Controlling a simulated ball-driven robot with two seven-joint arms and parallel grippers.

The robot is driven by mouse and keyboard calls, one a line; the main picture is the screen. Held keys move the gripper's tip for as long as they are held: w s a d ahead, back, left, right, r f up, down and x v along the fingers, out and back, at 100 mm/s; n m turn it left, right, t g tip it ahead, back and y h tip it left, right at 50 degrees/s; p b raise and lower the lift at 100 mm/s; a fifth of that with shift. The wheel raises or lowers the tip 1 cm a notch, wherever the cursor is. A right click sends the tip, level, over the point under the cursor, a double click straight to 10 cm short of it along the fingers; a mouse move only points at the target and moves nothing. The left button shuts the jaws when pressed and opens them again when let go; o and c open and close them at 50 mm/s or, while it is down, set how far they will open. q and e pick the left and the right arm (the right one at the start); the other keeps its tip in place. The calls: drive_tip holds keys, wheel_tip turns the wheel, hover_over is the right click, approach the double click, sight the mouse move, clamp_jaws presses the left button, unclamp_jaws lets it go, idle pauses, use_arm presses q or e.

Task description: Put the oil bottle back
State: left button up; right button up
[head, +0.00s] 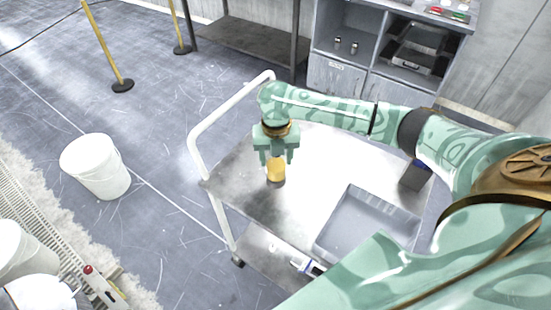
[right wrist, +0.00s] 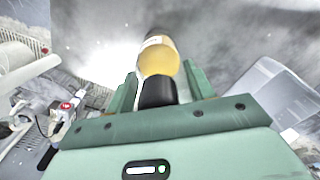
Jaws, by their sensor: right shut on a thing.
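The oil bottle (head: 276,171) is yellow and stands roughly upright at the left end of the metal cart top (head: 237,165). It also shows in the right wrist view (right wrist: 159,58), with its black cap (right wrist: 157,92) between the green fingers. My right gripper (head: 276,160) is above the bottle and shut on it near the cap. The bottle's base is at or just above the cart surface; I cannot tell whether it touches. My left gripper is not in view.
A grey tray (head: 340,226) lies on the cart to the right of the bottle, and a dark block (head: 415,176) stands behind the tray. The cart's white handle (head: 199,150) rises at the left. A white bucket (head: 97,167) stands on the floor. Shelves (head: 345,75) are at the back.

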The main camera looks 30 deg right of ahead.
drive_tip(key=shift+r, duration=0.15)
drive_tip(key=o, duration=1.3)
drive_tip(key=shift+o, duration=0.2)
wheel_tip(320, 180, up, 12)
drive_tip(key=p, duration=0.5)
